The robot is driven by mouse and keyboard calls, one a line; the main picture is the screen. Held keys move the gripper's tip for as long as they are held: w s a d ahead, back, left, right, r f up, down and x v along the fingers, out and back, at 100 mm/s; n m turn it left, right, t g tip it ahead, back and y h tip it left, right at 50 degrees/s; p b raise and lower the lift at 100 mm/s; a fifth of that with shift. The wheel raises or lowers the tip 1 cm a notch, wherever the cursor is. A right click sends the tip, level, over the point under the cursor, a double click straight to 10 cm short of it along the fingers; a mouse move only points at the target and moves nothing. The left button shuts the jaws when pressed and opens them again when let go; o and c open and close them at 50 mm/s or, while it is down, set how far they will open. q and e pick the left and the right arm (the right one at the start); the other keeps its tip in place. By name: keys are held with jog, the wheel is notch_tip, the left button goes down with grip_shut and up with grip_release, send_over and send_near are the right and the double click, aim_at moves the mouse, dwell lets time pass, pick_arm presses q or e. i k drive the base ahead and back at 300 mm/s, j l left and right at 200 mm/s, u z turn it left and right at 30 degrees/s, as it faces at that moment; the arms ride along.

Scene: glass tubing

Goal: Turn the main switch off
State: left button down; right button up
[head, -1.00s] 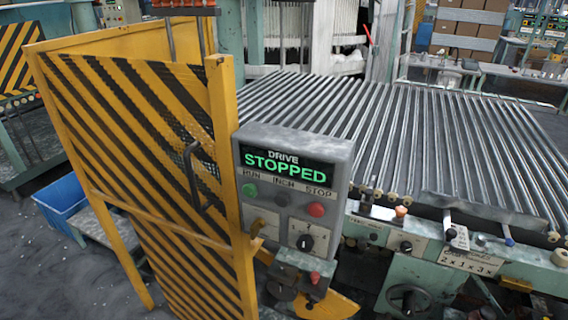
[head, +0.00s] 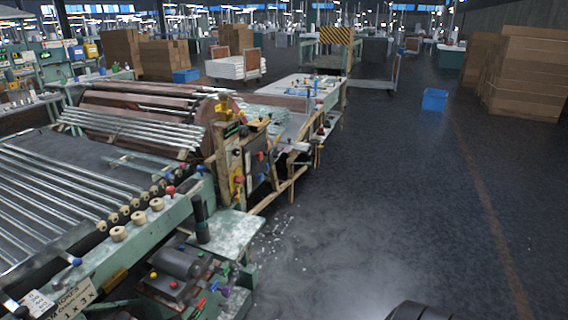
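No switch labelled as the main switch can be read in the head view. An upright control panel (head: 243,165) stands at the right end of the roller machine, with a dark cover and small red and yellow parts; its details are too small to tell. The drive box with the STOPPED display is out of view now. Neither of my grippers is in view.
The roller bed (head: 50,195) fills the left, with a green rail along its front. Glass bits lie on the floor (head: 390,200) near the machine. A blue bin (head: 434,100) and stacked cartons (head: 525,75) stand farther back. The floor at right is mostly open.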

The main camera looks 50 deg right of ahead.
aim_at(237, 179)
jog(key=z, duration=1.3)
jog(key=i+l+u, duration=0.1)
jog(key=i+u, duration=0.15)
jog(key=i, duration=0.2)
jog(key=i+l+u, duration=0.25)
jog(key=i, duration=0.15)
